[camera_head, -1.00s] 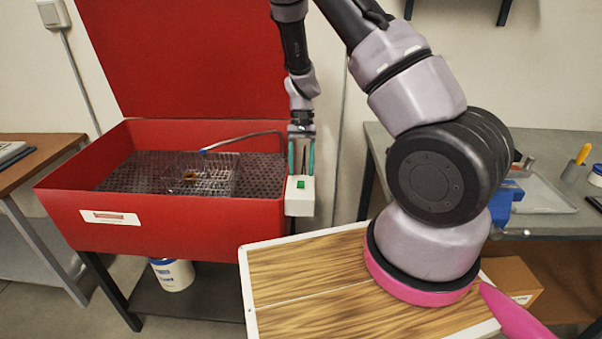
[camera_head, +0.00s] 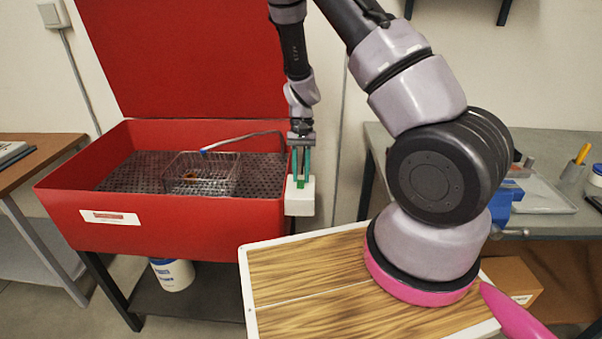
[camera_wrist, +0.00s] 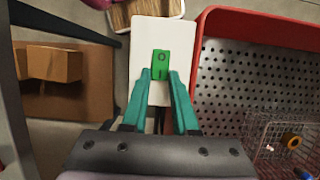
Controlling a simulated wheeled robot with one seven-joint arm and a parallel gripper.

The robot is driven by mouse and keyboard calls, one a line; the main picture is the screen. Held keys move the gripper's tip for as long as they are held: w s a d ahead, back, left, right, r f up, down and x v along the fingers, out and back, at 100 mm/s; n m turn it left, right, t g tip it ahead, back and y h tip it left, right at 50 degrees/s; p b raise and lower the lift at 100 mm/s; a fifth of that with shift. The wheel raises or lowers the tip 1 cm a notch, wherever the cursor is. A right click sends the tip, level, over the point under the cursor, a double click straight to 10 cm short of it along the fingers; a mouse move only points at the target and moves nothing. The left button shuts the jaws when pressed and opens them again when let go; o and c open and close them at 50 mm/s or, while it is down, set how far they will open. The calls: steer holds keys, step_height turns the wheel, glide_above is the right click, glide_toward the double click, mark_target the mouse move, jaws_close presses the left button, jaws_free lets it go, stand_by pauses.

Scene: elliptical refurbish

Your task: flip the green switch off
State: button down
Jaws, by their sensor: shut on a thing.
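The green switch (camera_wrist: 160,64) is a small rocker marked "O" and "I", set on a white box (camera_wrist: 182,28) that is fixed to the right side of the red basin. In the head view the white box (camera_head: 300,204) hangs at the basin's front right corner, and the switch is mostly hidden behind the fingers. My gripper (camera_head: 301,178) points down at the box with its teal fingers close together. In the wrist view my gripper (camera_wrist: 161,76) has one fingertip at each side of the switch, shut on it. The exact contact is hard to see.
The red basin (camera_head: 160,218) has its lid raised and holds a wire basket (camera_head: 222,176) and a thin hose (camera_head: 240,140). A workbench (camera_head: 560,222) with a blue vise (camera_head: 503,203) stands at right. A white bucket (camera_head: 174,275) sits below the basin.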

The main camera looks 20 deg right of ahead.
steer(key=shift+s+a+r+t+h, duration=0.1)
steer(key=shift+s+t+h, duration=0.1)
steer(key=shift+t, duration=0.4)
steer(key=shift+s+r+t+h, duration=0.1)
steer(key=shift+s+t+h, duration=0.1)
steer(key=shift+t, duration=0.4)
steer(key=shift+w, duration=0.1)
steer(key=c, duration=0.7)
jaws_free()
steer(key=r, duration=0.7)
steer(key=w+r, duration=0.1)
steer(key=r, duration=0.2)
steer(key=shift+r, duration=0.35)
steer(key=shift+r, duration=0.1)
